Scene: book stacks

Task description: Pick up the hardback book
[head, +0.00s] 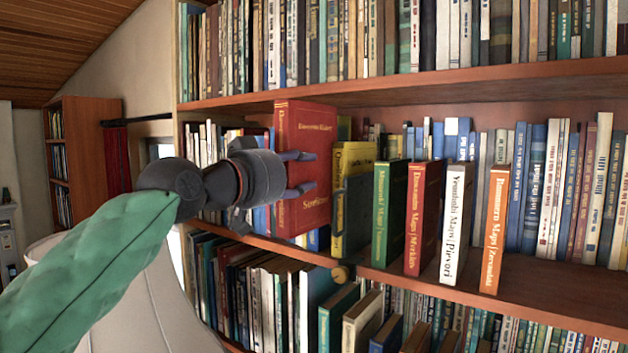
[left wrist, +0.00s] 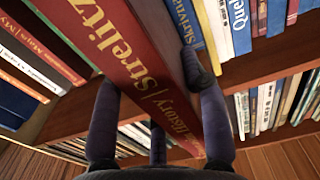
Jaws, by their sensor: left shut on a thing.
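The large red hardback book (head: 306,135) with gold lettering stands upright at the shelf's front, left of a yellow book. My left gripper (head: 303,172) reaches it from the left and is shut on it. In the left wrist view the red book (left wrist: 135,62) runs between the fingers of my left gripper (left wrist: 158,100), its gold lettering showing. Whether its bottom edge touches the shelf is hard to tell. My right gripper is in neither view.
Right of it stand a yellow book (head: 352,165), a green book (head: 388,215), a second red book (head: 421,218), a white book (head: 455,222) and an orange book (head: 494,230). More rows fill the shelves above and below. The shelf board (head: 545,288) is bare at front right.

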